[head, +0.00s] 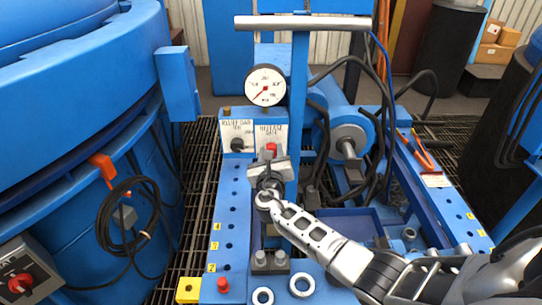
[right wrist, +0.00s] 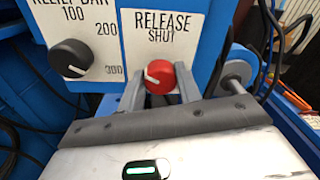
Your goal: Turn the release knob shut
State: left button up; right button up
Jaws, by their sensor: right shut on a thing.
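The red release knob (right wrist: 161,77) sits on a white plate (right wrist: 163,45) marked RELEASE and SHUT in the right wrist view. Its white pointer mark is on the left of its face and points up and left, while the word SHUT is above the knob. In the head view the knob (head: 271,148) shows as a small red piece above my gripper body. My right gripper (right wrist: 160,84) has one finger on each side of the knob and is shut on it. My left gripper is not in view.
A black relief knob (right wrist: 70,58) on a numbered plate is just left of the release knob. A dial gauge (head: 265,85) stands above the panel. A blue upright post (head: 299,110) with a grey crossbar (head: 300,23) rises close on the right. Black hoses run behind.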

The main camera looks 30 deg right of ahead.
pick_arm(q)
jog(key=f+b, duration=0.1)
jog(key=b, duration=0.1)
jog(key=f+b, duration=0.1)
jog(key=b, duration=0.2)
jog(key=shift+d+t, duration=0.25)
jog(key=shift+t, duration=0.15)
pick_arm(e)
jog(key=m, duration=1.2)
jog(key=shift+d+f+y, duration=0.1)
jog(key=shift+y, duration=0.3)
pick_arm(q)
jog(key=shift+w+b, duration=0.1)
jog(key=shift+b, duration=0.2)
pick_arm(e)
jog(key=o, duration=0.9)
jog(key=shift+s, duration=0.1)
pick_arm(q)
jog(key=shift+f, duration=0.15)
pick_arm(e)
jog(key=shift+o, duration=0.3)
